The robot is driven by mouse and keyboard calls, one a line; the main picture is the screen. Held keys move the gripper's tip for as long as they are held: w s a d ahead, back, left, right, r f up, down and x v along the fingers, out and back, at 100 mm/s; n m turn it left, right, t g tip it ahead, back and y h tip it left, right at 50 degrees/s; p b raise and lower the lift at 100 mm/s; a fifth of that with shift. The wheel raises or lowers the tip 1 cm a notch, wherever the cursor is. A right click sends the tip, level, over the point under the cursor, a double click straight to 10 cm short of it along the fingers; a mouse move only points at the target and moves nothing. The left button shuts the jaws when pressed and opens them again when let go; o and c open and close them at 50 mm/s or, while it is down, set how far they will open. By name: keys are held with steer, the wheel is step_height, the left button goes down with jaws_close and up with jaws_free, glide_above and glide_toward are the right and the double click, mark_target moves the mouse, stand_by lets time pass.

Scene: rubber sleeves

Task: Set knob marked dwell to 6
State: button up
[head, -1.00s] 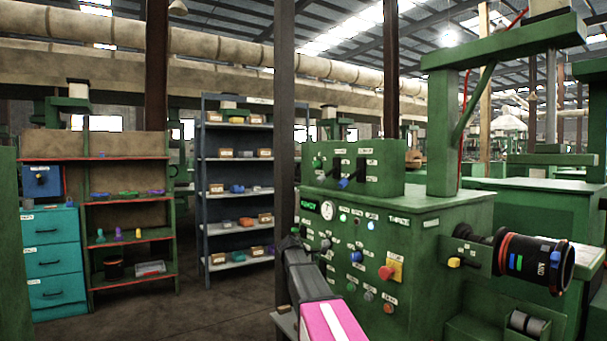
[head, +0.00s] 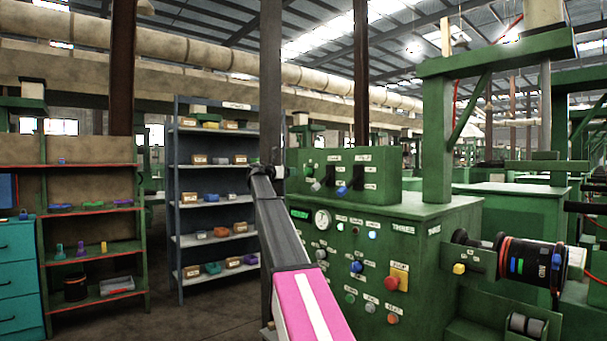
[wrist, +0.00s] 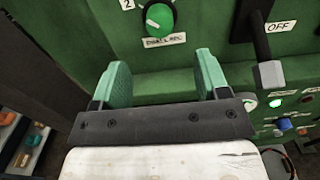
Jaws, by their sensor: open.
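A green round knob (wrist: 160,17) sits on the green panel at the top of the wrist view. The label below it is small and seems to read "dwell". A white mark on the knob points to the left, a little below a "2" plate (wrist: 127,4); the other scale numbers are out of view. In the head view what looks like the same knob (head: 309,170) is on the left of the upper control box. My gripper (wrist: 161,60) is open and empty, its two green fingers below the knob and apart from it. It also shows in the head view (head: 268,171), left of the box.
A black lever (wrist: 258,30) with a grey end and an "OFF" plate is right of the knob. The lower panel holds lamps, a gauge (head: 323,219) and a red button (head: 397,278). A grey shelf rack (head: 175,200) stands behind at left, with open floor before it.

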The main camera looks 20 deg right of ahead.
mark_target(305, 172)
steer(key=x, duration=0.9)
steer(key=shift+w+d+f, duration=0.1)
steer(key=shift+w+d, duration=0.05)
steer(key=shift+d, duration=0.15)
steer(key=c, duration=0.9)
